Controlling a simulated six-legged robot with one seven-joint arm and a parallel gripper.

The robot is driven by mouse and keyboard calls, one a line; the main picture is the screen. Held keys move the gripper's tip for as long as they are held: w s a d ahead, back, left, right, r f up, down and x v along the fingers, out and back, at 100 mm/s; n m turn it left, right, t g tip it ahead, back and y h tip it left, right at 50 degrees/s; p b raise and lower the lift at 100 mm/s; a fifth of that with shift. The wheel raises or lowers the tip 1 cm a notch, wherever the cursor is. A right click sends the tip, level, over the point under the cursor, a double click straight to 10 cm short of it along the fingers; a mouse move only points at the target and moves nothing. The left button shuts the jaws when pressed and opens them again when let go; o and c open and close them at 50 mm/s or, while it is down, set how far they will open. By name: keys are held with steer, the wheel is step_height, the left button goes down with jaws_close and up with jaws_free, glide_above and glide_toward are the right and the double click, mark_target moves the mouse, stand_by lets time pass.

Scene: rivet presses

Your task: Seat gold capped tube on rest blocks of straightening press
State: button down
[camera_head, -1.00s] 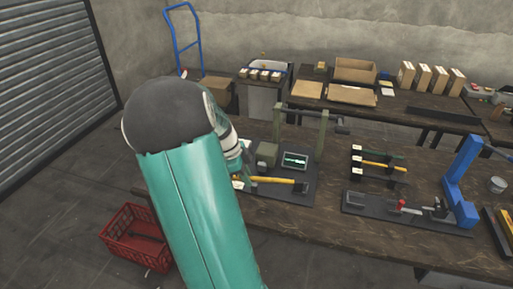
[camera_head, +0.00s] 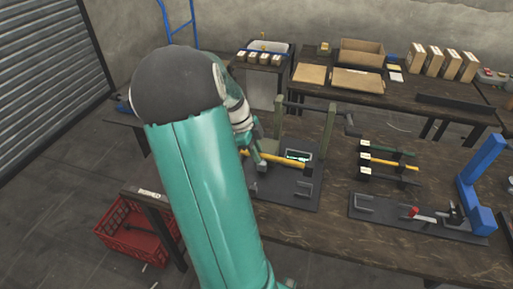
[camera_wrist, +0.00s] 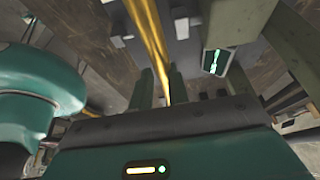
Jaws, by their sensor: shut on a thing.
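My gripper (camera_head: 260,158) is shut on a gold tube (camera_head: 286,163) with a dark cap at its right end. The tube slants down to the right over the base plate (camera_head: 284,200) of the olive-framed straightening press (camera_head: 331,133). In the wrist view, the gold tube (camera_wrist: 152,38) passes down between the two fingers (camera_wrist: 160,90). Pale rest blocks (camera_head: 303,190) show on the plate in front of the tube; the tube appears above and apart from them. My arm hides the tube's left end.
A small lit screen (camera_head: 298,156) stands behind the tube. To the right are a rack with another yellow tube (camera_head: 385,161) and a blue press (camera_head: 480,185). A red crate (camera_head: 135,235) is on the floor at left. The table front is clear.

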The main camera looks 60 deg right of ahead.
steer(key=shift+w+d+f, duration=0.1)
steer(key=shift+w+d, duration=0.05)
steer(key=shift+a, duration=0.3)
steer(key=shift+s, duration=0.2)
steer(key=shift+w+d, duration=0.1)
steer(key=shift+d, duration=0.05)
steer(key=shift+w, duration=0.1)
steer(key=shift+f, duration=3.65)
steer(key=shift+f, duration=0.65)
